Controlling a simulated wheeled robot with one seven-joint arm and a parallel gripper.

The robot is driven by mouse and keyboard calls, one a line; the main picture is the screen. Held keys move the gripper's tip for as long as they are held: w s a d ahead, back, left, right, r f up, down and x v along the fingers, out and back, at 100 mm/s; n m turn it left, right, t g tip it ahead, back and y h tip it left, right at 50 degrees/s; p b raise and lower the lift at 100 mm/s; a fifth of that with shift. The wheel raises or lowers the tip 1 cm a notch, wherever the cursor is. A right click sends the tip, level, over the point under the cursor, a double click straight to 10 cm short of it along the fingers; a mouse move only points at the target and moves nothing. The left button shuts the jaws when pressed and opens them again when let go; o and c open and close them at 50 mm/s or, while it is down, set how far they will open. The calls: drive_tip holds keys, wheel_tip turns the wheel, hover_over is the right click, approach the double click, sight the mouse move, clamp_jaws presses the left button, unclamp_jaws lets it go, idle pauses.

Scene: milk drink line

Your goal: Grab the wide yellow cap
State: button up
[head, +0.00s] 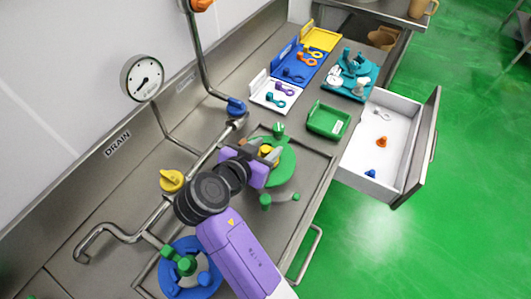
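A small yellow piece (266,149), which may be the wide yellow cap, shows at the fingers of my gripper (264,153), over the green round plate (286,168). The arm hides much of it, so its width is unclear. My gripper, with its purple body, reaches there from the lower middle. I cannot tell whether the fingers touch the yellow piece or stand apart around it. A larger yellow knob (171,180) sits by the pipe at the left, apart from my gripper.
A blue round plate (166,272) with green parts lies at lower left. A green tray (328,119), a teal fixture (352,75) and white, blue and yellow trays (321,38) stand farther back. An open white drawer (356,159) juts out at right. Pipes run along the left.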

clamp_jaws()
drive_tip(key=shift+r, duration=0.1)
